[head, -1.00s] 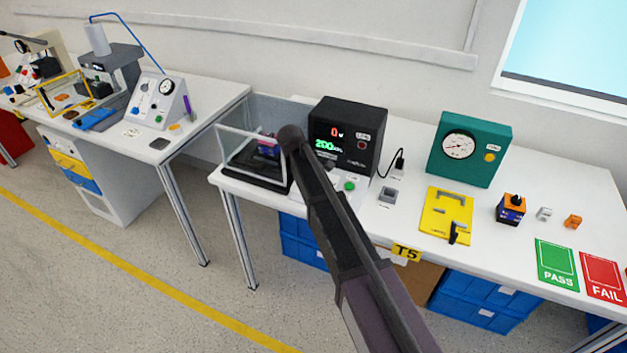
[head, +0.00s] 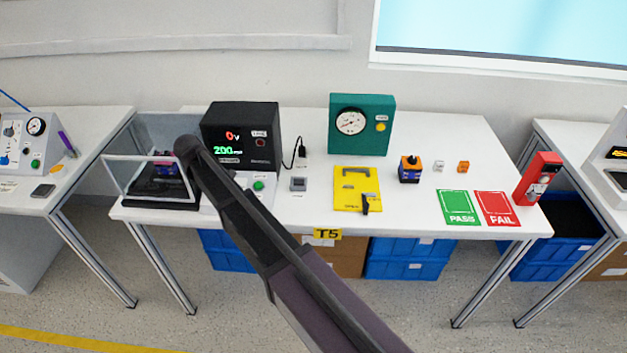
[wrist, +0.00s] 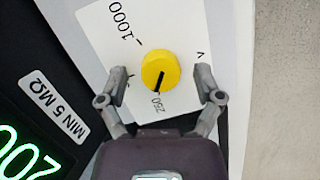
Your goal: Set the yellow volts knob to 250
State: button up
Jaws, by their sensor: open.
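The round yellow volts knob (wrist: 160,71) sits on a white dial plate (wrist: 105,45) in the wrist view. Its dark pointer line points down in the picture, toward the 250 mark (wrist: 158,100). A 1000 mark (wrist: 118,18) is at the upper left of the plate. My gripper (wrist: 163,77) is open, with one finger on each side of the knob and a visible gap on both sides. The left finger covers part of the plate's left edge. In the head view my arm hides the knob and my gripper.
The black tester (head: 240,138) shows 0 V and 200, and its green display (wrist: 25,150) is close on the left in the wrist view. A clear-walled test box (head: 150,170) stands left of it. A green button (head: 258,186) and grey block (head: 298,184) are to the right.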

jog(key=m+g+y, duration=0.1)
jog(key=m, duration=0.4)
jog(key=shift+d, duration=0.1)
jog(key=m+y, duration=0.1)
jog(key=m, duration=0.4)
jog(key=shift+m+p, duration=0.4)
jog(key=m+y, duration=0.1)
jog(key=m, duration=0.4)
jog(key=shift+d+y, duration=0.1)
jog(key=shift+y, duration=0.3)
jog(key=m+y, duration=0.1)
jog(key=m, duration=0.4)
jog(key=shift+s+m+t+b, duration=0.1)
jog(key=shift+m+t+b, duration=0.2)
jog(key=shift+d+r+p, duration=0.1)
jog(key=shift+r+p, duration=0.35)
jog(key=shift+p, duration=0.05)
jog(key=p+v, duration=1.3)
jog(key=s+d+f+n+b, duration=0.2)
jog(key=d, duration=1)
jog(key=s+d+f+n+h+b, duration=0.1)
jog(key=s+d+f+n+b, duration=0.1)
jog(key=d, duration=1.1)
jog(key=shift+s+d+f+b, duration=0.2)
jog(key=shift+s+f+b, duration=0.15)
jog(key=shift+s, duration=0.2)
